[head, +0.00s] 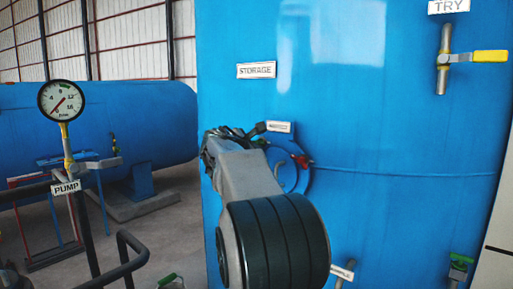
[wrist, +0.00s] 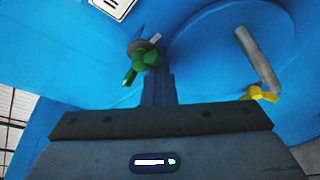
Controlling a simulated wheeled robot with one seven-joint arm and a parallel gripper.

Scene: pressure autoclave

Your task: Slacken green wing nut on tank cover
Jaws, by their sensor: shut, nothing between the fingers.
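The green wing nut (wrist: 147,58) sits on a grey stud beside the edge of the round blue tank cover (wrist: 205,45) in the wrist view. My gripper (wrist: 158,80) is shut and empty. Its fingertips are just below the nut in that picture and overlap its lower edge; I cannot tell whether they touch it. A yellow wing nut (wrist: 262,94) and a grey bar handle (wrist: 258,60) show on the right side of the cover. In the head view, my arm hides most of the cover, and I cannot make out the green nut there.
The large blue storage tank (head: 400,120) fills the right of the head view. A yellow-handled valve (head: 470,57) is high on it, and a red part (head: 302,161) shows beside my arm. A pressure gauge (head: 61,100) and dark railing (head: 122,262) stand at left.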

